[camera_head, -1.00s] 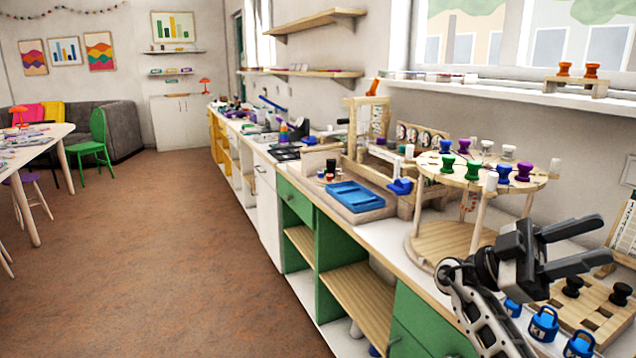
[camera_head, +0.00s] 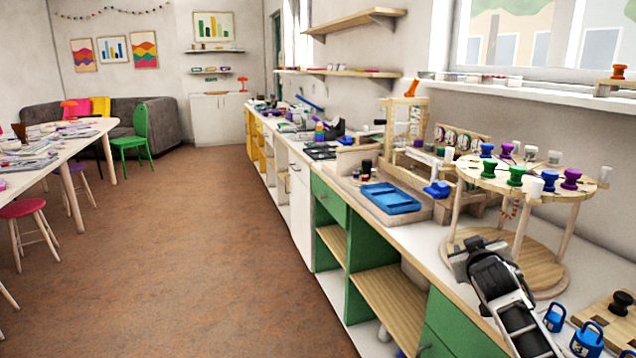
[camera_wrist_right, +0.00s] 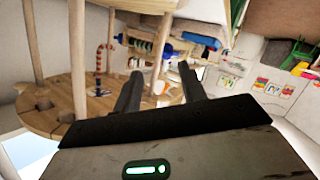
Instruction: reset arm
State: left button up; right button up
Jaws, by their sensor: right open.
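My right gripper (camera_wrist_right: 160,84) is open and empty in the right wrist view, its two dark fingers apart. In the head view my right gripper (camera_head: 482,258) is at lower right, in front of the round wooden stand, with its fingers hidden from this side. The two-tier stand (camera_head: 472,181) holds green, blue, purple and white spools on its top. Its lower disc and posts show at the left of the right wrist view (camera_wrist_right: 48,118), beside the fingers. My left gripper is in neither view.
The counter carries a blue tray (camera_head: 390,198), a blue clip (camera_head: 437,189), blue weights (camera_head: 587,340) and a pegboard (camera_head: 610,325). A wooden frame (camera_head: 405,122) stands behind the tray. The floor (camera_head: 180,250) at left is clear. A table (camera_head: 60,155) stands beyond.

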jog(key=w+a+r+t+y, duration=0.1)
jog(key=a+r+t+y, duration=0.1)
jog(key=a+y, duration=0.15)
jog(key=s+a+f+n+g+y, duration=0.2)
jog(key=s+a+f+y, duration=0.1)
jog(key=s+a+f, duration=1.05)
jog(key=s+a+f+g+y, duration=0.1)
jog(key=s+a+f, duration=0.3)
jog(key=s, duration=0.8)
jog(key=s+a+f+m+g+y, duration=0.1)
jog(key=s+a+f, duration=0.3)
jog(key=s, duration=0.7)
jog(key=shift+s+g, duration=0.4)
jog(key=shift+g, duration=0.3)
